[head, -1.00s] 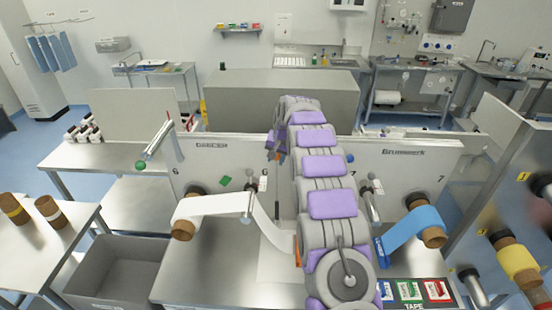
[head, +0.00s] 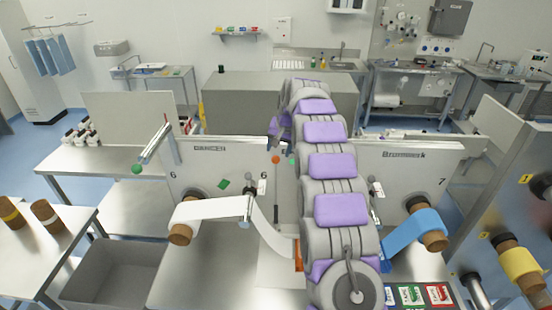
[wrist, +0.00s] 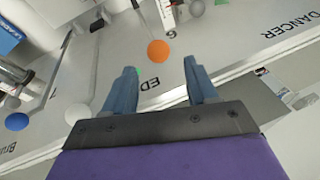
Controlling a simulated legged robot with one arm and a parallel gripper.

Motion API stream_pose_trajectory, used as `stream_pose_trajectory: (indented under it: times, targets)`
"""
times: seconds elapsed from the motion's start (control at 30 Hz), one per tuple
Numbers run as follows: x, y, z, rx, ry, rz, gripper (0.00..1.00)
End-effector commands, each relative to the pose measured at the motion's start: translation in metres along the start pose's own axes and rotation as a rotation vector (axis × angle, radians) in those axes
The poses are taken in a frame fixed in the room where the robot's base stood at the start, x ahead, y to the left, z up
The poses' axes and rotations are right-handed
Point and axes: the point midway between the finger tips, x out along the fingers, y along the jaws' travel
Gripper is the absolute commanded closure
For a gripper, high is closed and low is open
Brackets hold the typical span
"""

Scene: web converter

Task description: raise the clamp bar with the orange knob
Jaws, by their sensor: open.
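The orange knob (head: 275,159) shows just left of my arm, at the panel in the middle of the head view. A thin dark rod (head: 276,190) runs down below it; this looks like the clamp bar, though my arm hides part of the area. In the wrist view the orange knob (wrist: 158,52) lies just beyond the fingertips, roughly centred between them. My gripper (wrist: 160,76) is open and empty, with its fingers on either side of the line to the knob. In the head view my gripper (head: 280,130) is small and partly hidden by my arm.
Other knobs are near: a blue knob (wrist: 17,121) and a white knob (wrist: 77,113) in the wrist view, and a green knob (head: 137,169) at far left. A white web (head: 215,209) and a blue roll (head: 412,232) flank my arm. A grey bin (head: 110,272) stands front left.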

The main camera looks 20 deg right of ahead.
Motion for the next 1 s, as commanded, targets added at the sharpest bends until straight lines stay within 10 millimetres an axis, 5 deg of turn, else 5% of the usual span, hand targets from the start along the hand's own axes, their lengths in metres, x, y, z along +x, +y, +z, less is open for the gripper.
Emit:
stream_pose_trajectory:
  times: [0.4,1.0]
  targets:
    - [-0.083,0.000,-0.003,-0.001,0.002,-0.002,0.43]
    - [-0.107,0.000,-0.003,0.000,0.000,-0.001,0.43]
